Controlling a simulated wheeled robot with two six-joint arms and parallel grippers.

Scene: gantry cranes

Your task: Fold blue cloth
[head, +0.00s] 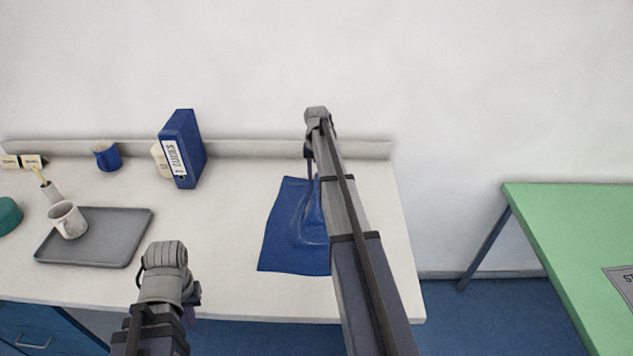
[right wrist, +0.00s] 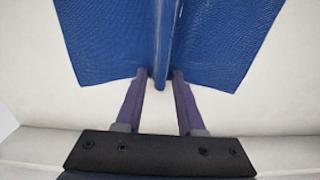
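The blue cloth (head: 279,235) lies at the right end of the white table, its middle raised in a long ridge. My right arm crosses over it and hides its right part. In the right wrist view, the cloth (right wrist: 105,45) spreads to both sides of the ridge. My left gripper (head: 168,262) is in front of the table's near edge, away from the cloth. Its fingers are hidden.
A grey tray (head: 110,250) with a white mug (head: 68,220) stands left on the table (head: 220,225). A blue binder (head: 185,145) and a blue mug (head: 107,157) stand at the back. A green table (head: 580,225) is to the right, past a floor gap.

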